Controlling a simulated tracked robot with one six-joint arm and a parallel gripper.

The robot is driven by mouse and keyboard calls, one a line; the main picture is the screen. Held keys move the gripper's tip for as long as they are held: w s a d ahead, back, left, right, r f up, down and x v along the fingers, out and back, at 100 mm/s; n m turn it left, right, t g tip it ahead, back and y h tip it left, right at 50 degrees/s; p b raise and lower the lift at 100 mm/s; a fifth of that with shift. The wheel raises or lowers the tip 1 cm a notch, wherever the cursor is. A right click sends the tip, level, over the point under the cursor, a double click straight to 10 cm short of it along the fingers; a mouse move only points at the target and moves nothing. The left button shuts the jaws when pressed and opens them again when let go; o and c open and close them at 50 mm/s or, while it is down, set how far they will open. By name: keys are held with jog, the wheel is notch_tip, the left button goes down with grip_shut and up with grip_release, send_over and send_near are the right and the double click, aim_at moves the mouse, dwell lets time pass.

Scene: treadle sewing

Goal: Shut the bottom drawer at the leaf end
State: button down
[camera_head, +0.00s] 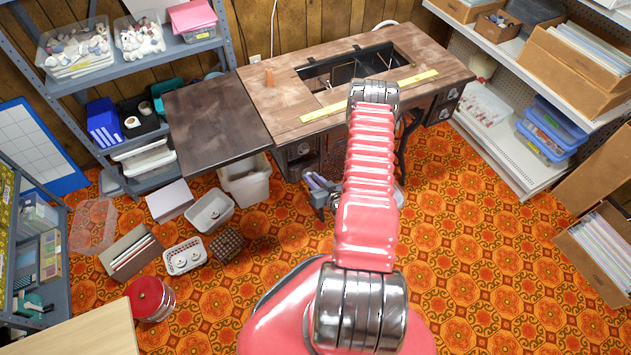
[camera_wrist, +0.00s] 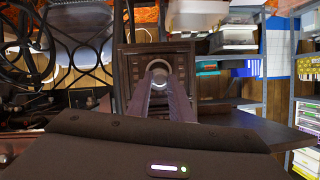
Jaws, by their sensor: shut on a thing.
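The treadle sewing table (camera_head: 335,65) stands against the back wall, with its dark leaf (camera_head: 215,110) spread out at the left. Under the leaf end is a drawer stack (camera_head: 300,150), partly hidden by the tabletop and my arm. My gripper (camera_head: 310,181) is low in front of this stack. In the wrist view, a carved dark drawer front (camera_wrist: 128,70) with a round ring pull faces me. My gripper's fingers (camera_wrist: 159,80) are closed at the ring pull (camera_wrist: 158,64). How far the drawer stands out is hard to tell.
A white bin (camera_head: 245,182) stands under the leaf, left of my gripper. Several boxes and baskets (camera_head: 208,212) lie on the carpet further left. The iron treadle frame (camera_head: 408,135) is right of my arm. Carpet at the right (camera_head: 480,240) is clear.

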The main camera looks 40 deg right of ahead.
jog(key=shift+w+d, duration=0.25)
jog(key=shift+w, duration=0.4)
jog(key=shift+w+d, duration=0.25)
jog(key=shift+w, duration=0.4)
jog(key=c, duration=1.6)
grip_release()
jog(key=shift+s+a, duration=0.1)
jog(key=v, duration=1.3)
jog(key=shift+s+r, duration=0.15)
jog(key=shift+s, duration=0.1)
